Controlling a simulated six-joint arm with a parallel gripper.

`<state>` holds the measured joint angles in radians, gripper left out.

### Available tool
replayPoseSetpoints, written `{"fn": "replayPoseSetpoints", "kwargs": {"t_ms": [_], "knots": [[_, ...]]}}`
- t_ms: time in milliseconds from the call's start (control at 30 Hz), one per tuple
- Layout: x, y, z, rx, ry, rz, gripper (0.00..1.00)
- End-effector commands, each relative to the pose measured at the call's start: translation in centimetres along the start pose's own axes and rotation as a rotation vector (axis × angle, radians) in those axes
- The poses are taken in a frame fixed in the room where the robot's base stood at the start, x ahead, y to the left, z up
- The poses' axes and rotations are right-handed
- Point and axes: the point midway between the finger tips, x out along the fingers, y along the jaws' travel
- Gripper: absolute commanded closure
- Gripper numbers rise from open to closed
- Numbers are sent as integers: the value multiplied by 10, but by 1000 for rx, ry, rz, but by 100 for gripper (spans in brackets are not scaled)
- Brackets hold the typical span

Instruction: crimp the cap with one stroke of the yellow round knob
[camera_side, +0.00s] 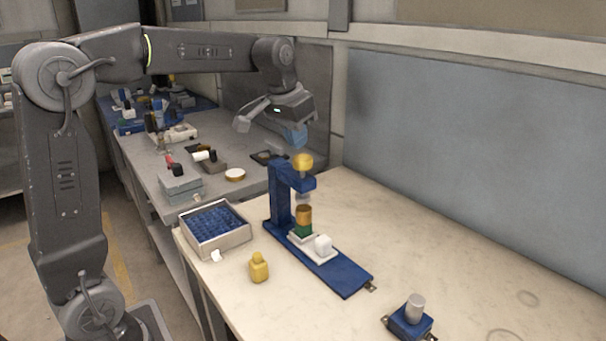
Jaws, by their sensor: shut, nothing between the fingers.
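The yellow round knob (303,161) sits on top of a blue press (279,205), whose upright and arm stand on a long blue base. Below the press head is a small stack with a gold-brown cap (304,214) over a green part (301,231). A small gap seems to lie between the head and the cap, but it is too small to be sure. My gripper (297,143) is shut and empty, pointing down just above the knob. I cannot tell whether its blue fingertips touch the knob.
A white piece (322,245) sits on the press base. A tray with blue cells (216,228) and a yellow bottle (258,267) stand to the left. A blue block with a grey cylinder (411,315) is at the front right. The right of the table is clear.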

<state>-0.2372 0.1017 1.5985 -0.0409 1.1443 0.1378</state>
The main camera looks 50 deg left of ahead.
Motion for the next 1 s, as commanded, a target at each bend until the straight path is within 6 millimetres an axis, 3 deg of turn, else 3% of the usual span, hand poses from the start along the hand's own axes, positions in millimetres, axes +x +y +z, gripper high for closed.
{"fn": "replayPoseSetpoints", "kwargs": {"t_ms": [1000], "knots": [[28,0,9,0,-1,0,100]]}}
